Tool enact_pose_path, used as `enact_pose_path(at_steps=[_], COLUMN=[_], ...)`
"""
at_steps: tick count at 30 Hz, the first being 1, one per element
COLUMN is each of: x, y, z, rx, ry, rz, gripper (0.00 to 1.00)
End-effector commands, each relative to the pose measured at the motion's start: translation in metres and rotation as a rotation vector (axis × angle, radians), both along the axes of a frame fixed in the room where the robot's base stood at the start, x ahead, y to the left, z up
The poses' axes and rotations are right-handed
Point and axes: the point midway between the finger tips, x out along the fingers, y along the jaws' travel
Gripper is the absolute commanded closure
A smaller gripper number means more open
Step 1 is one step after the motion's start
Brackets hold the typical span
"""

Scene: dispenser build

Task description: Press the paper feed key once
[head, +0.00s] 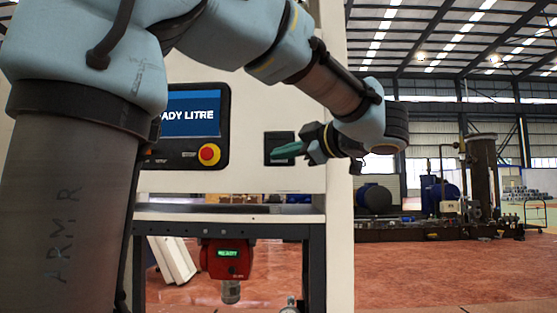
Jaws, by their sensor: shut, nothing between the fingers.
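My gripper (276,154), with teal fingers, is shut and empty. It points left in front of a small dark square unit (279,137) set in the pale front panel. The fingers cover the middle of this unit. I cannot tell whether they touch it or stand off from it. No paper feed key can be made out; any key on the dark unit is too small to see or hidden behind the fingers.
A black control panel with a blue screen (195,118) reading "ADY LITRE" and a red stop button (209,154) is left of my gripper. Below are a dark shelf (230,213) and a red device (226,259) with a green display. Open red floor (440,272) lies right.

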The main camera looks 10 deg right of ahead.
Motion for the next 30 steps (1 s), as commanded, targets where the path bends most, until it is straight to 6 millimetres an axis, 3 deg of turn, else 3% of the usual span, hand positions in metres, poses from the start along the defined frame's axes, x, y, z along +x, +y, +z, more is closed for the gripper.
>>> enact_pose_path(at_steps=[18, 30], x=[0.071, 0.085], y=[-0.014, -0.016], z=[0.001, 0.000], rx=[0.000, 0.000], ry=[0.001, -0.001], rz=[-0.001, -0.001], gripper=[1.00, 1.00])
